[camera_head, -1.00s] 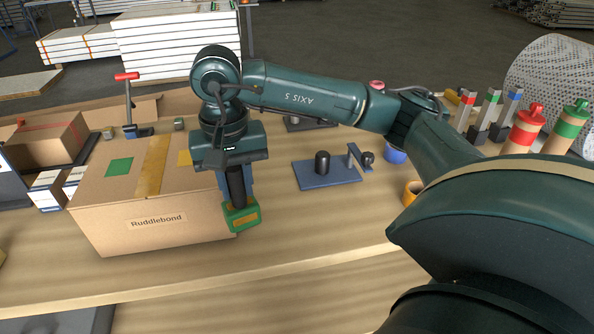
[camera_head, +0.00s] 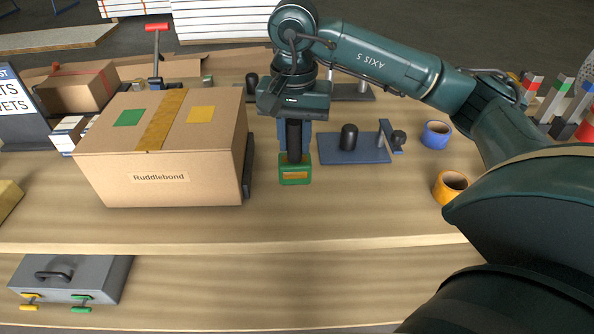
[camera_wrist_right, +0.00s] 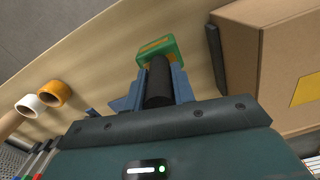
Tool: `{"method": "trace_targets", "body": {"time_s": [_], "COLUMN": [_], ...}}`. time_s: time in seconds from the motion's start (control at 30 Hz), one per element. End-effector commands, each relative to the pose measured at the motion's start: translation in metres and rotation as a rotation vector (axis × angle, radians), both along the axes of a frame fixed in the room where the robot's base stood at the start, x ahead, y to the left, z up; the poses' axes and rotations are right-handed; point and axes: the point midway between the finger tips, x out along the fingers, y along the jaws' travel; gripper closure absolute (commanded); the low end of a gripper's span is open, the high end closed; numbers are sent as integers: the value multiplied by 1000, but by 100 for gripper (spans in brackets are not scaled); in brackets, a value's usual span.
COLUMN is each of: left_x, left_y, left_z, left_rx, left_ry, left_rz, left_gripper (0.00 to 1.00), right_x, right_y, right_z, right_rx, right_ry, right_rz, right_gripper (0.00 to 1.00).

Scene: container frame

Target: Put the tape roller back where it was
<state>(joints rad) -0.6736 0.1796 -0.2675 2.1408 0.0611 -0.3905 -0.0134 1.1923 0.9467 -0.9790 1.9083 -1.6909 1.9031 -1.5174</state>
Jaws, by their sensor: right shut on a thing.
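The tape roller (camera_head: 295,170) has a green head with a yellow-brown patch and a black handle. My right gripper (camera_head: 294,143) is shut on the black handle, pointing down, with the green head below the fingers. In the right wrist view the handle sits between the blue fingers and the green head (camera_wrist_right: 158,48) is beyond them. The roller is over the table, right of the cardboard box and left of the blue plate (camera_head: 345,156). I cannot tell whether it touches the tabletop. My left gripper is not in view.
A taped cardboard box (camera_head: 159,180) labelled Ruddlebond stands left of the roller, with a dark flat piece (camera_head: 248,166) against its right side. Orange (camera_head: 451,187) and blue (camera_head: 436,134) tape rolls lie to the right. The table front (camera_head: 350,215) is clear.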

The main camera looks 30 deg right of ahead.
Motion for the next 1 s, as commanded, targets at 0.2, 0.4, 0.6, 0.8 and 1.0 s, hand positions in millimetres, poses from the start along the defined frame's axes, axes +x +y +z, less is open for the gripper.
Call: {"method": "trace_targets", "body": {"time_s": [0.2, 0.4, 0.6, 0.8, 1.0], "left_x": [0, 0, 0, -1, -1], "left_y": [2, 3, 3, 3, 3], "left_z": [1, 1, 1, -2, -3], "left_rx": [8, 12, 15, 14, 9], "left_ry": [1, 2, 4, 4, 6], "left_rz": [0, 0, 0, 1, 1], "left_gripper": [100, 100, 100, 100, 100], "right_x": [0, 0, 1, 1, 0], "right_y": [0, 0, 0, 0, 0], "right_z": [-22, -45, -58, -60, -62], "right_rx": [1, -1, 0, 0, 0], "right_ry": [-2, 1, -4, -4, -1], "right_rz": [0, 0, 1, 1, 1], "right_gripper": [100, 100, 100, 100, 65]}}
